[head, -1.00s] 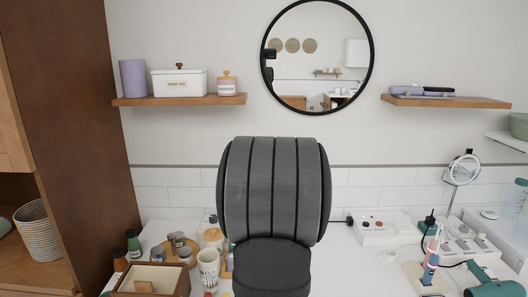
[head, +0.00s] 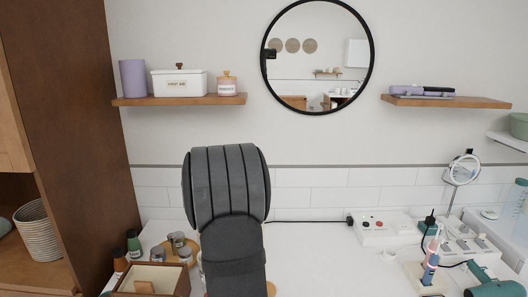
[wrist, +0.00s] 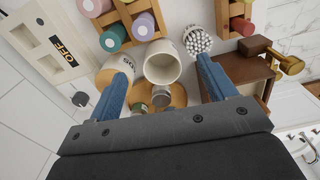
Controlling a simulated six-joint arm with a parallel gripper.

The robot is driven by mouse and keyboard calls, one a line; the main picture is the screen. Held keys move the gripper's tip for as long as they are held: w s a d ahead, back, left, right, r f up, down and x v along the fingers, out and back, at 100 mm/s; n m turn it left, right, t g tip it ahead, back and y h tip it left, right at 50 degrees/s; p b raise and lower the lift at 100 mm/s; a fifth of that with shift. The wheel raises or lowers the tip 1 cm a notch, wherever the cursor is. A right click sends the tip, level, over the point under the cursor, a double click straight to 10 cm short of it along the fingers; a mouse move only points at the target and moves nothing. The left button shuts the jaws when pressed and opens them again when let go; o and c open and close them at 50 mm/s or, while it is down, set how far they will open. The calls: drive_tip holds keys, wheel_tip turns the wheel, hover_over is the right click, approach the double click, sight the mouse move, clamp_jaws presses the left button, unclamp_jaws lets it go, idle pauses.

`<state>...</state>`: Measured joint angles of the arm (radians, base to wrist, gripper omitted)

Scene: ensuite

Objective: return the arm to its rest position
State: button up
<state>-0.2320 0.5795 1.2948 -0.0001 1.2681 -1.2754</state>
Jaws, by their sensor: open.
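My gripper (wrist: 162,68) shows in the wrist view as two blue fingers spread wide apart, with nothing held between them. A white cup (wrist: 162,64) appears beyond the gap, and a cup of white-tipped swabs (wrist: 197,40) is near the right fingertip. A pale round container (wrist: 118,66) is partly behind the left finger. In the head view my dark grey arm rises in front of the counter, left of the middle. The gripper itself is hidden behind it there.
A wooden box (head: 127,284), small jars and bottles crowd the counter's left. A white socket box (head: 380,227), a toothbrush stand (head: 428,278) and a teal hair dryer (head: 492,289) are at the right. The counter middle (head: 315,260) is mostly clear. A round mirror (head: 371,50) hangs above.

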drive_tip(key=shift+w+a+f, duration=0.2)
drive_tip(key=shift+a+f, duration=0.25)
drive_tip(key=shift+a, duration=0.3)
drive_tip(key=shift+w+a+f, duration=0.15)
drive_tip(key=shift+a+f, duration=0.35)
drive_tip(key=shift+a, duration=0.2)
drive_tip(key=shift+w+a+f, duration=0.2)
drive_tip(key=shift+a+f, duration=0.25)
drive_tip(key=shift+a, duration=0.3)
drive_tip(key=o, duration=0.5)
drive_tip(key=shift+s+r, duration=0.1)
drive_tip(key=shift+r, duration=0.2)
drive_tip(key=shift+c, duration=0.2)
drive_tip(key=shift+o, duration=0.2)
drive_tip(key=s+d+r, duration=0.1)
drive_tip(key=s+r, duration=0.6)
drive_tip(key=r, duration=0.5)
drive_tip(key=shift+n, duration=0.4)
wheel_tip(320, 180, down, 10)
drive_tip(key=shift+s+r, duration=0.15)
drive_tip(key=shift+d, duration=0.1)
wheel_tip(320, 180, up, 10)
